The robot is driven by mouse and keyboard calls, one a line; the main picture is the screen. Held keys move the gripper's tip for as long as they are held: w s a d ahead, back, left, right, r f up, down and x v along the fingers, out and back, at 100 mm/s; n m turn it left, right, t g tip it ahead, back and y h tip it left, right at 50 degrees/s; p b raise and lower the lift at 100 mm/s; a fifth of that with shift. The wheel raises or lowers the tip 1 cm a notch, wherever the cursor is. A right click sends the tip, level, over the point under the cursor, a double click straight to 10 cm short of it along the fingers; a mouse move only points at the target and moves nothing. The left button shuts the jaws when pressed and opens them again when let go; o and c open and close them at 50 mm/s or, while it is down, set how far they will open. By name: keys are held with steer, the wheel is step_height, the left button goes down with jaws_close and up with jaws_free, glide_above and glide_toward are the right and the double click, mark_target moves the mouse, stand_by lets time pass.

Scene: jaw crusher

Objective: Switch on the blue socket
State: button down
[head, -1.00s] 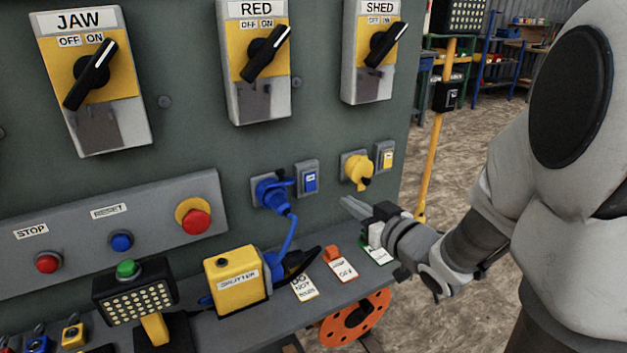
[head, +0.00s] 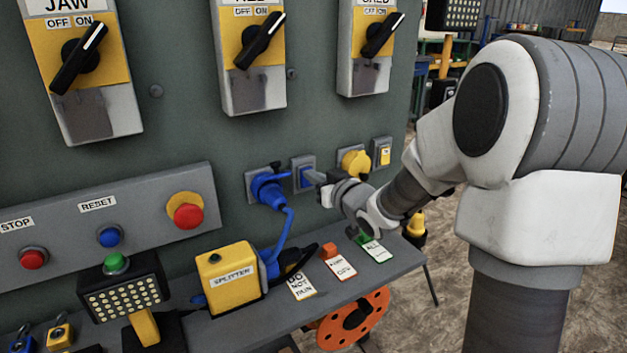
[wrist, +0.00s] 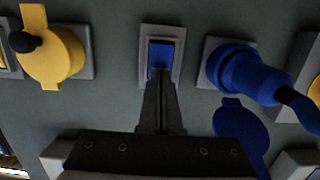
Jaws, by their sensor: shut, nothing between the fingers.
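The blue socket (head: 268,188) is on the green panel with a blue plug and cable in it. In the wrist view the blue socket (wrist: 236,72) is to the right of the switch. The blue rocker switch (head: 305,176) sits in a grey frame just right of the socket; it also shows in the wrist view (wrist: 161,52). My gripper (head: 318,178) is shut and empty, its fingertips at the switch. In the wrist view the fingertips (wrist: 159,74) overlap the lower part of the blue rocker. I cannot tell for sure whether they touch it.
A yellow socket (head: 354,163) and its switch (head: 381,151) are close by on the right. Below is a shelf with a yellow splitter box (head: 230,278) and several tags. The blue cable hangs left of my gripper. Rotary switches are above.

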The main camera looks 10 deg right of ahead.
steer(key=shift+w+r, duration=0.1)
stand_by(0.3)
steer(key=shift+w+a+g+p, duration=0.15)
steer(key=shift+g+p, duration=0.15)
steer(key=shift+p, duration=0.45)
